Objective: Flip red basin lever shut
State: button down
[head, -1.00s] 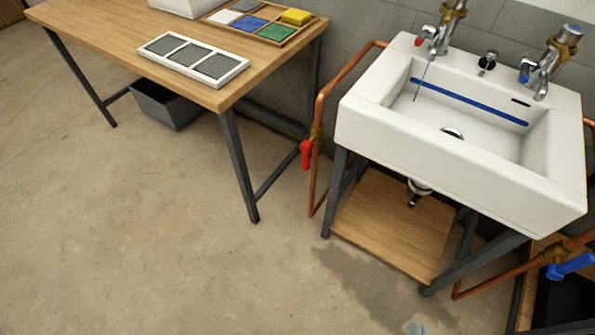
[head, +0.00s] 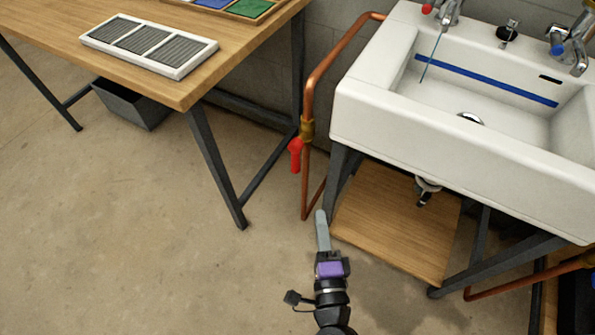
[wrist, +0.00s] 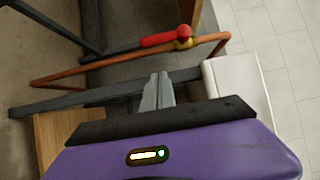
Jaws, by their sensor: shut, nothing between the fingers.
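The red lever (head: 295,153) hangs down from a brass valve (head: 307,130) on the copper pipe (head: 318,85) at the basin's left side. The lever lies roughly along the pipe. It also shows in the wrist view (wrist: 163,40), beyond my fingertips. The white basin (head: 450,140) stands at the right, with a thin stream running from its red-marked tap (head: 440,12). My gripper (head: 321,214) is shut and empty, below and slightly right of the lever in the head view, apart from it. In the wrist view my gripper (wrist: 160,78) points towards the pipe.
A wooden table (head: 165,80) with a white grille (head: 148,45) stands at the left, its dark leg (head: 215,165) near the pipe. The basin's dark frame leg (head: 338,175) and wooden shelf (head: 400,220) are right of the pipe. The floor in front is clear.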

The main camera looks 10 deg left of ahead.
jog(key=shift+w, duration=0.1)
jog(key=b, duration=0.1)
send_near(296, 158)
jog(key=w+d+f, duration=0.3)
jog(key=w+f, duration=0.1)
jog(key=w, duration=0.1)
jog(key=w+a, duration=0.2)
jog(key=a, duration=0.1)
jog(key=shift+a+r, duration=0.1)
jog(key=shift+r, duration=0.05)
jog(key=shift+a+f+b, duration=0.1)
jog(key=shift+f+b, duration=0.1)
jog(key=shift+b, duration=0.4)
